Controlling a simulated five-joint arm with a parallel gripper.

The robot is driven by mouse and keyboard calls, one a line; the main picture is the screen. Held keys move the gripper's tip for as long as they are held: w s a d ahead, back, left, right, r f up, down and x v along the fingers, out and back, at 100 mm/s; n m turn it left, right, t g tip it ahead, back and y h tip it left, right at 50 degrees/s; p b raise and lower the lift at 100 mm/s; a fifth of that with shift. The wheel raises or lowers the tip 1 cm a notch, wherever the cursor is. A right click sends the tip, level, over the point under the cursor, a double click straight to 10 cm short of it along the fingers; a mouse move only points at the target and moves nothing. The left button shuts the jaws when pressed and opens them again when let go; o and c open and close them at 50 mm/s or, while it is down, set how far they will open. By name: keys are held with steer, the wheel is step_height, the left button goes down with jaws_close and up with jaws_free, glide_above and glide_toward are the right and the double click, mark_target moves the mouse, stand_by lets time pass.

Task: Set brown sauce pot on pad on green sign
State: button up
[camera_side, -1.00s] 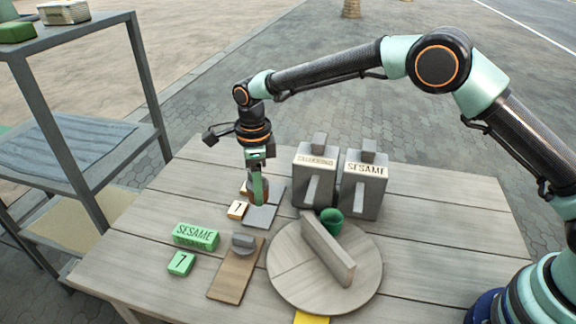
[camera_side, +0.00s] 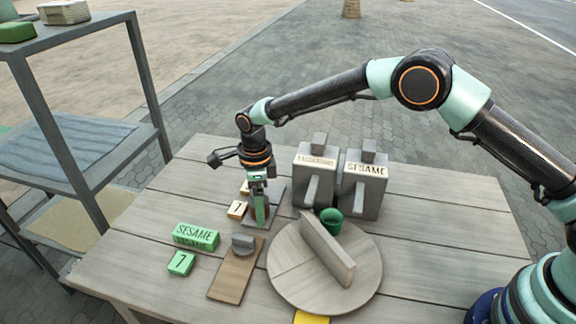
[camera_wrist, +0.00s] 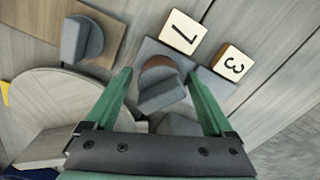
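The brown pot (camera_wrist: 160,64), with a grey block-like part facing the camera, stands between my fingers in the wrist view. It is mostly hidden by the fingers in the side view. It appears to be on a grey pad (camera_wrist: 214,80) beside cream tiles marked 7 (camera_wrist: 182,33) and 3 (camera_wrist: 233,64). My gripper (camera_wrist: 160,82) is open around the pot, with a gap visible at the left finger; in the side view my gripper (camera_side: 261,220) is low over the pad. A green SESAME sign (camera_side: 196,236) and a green 7 tile (camera_side: 181,263) are at the table's left.
A brown board (camera_side: 229,278) with a grey knobbed piece (camera_side: 243,244) lies in front. A round board (camera_side: 352,298) carries an upright slab (camera_side: 327,250), with a green cup (camera_side: 331,220) behind. Two grey boxes (camera_side: 316,174) (camera_side: 363,190) stand right of my gripper. A shelf (camera_side: 78,150) is left.

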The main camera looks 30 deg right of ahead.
step_height(320, 180, up, 12)
steer(key=shift+f, duration=0.25)
steer(key=shift+d+r, duration=0.1)
steer(key=shift+r, duration=0.45)
steer(key=s+d+r+n+t, duration=0.1)
steer(key=s+d+r+n, duration=0.2)
steer(key=d+r+n, duration=0.25)
steer(key=s+d+r+n+t, duration=0.2)
steer(key=s+d+r+n, duration=0.2)
steer(key=d+r, duration=0.3)
steer(key=s+d+f+n+t, duration=0.1)
steer(key=s+d+n+t, duration=0.1)
steer(key=s+d+n, duration=0.8)
steer(key=shift+s+d+f+n+t, duration=0.35)
steer(key=shift+s+n, duration=1.1)
steer(key=shift+s, duration=0.55)
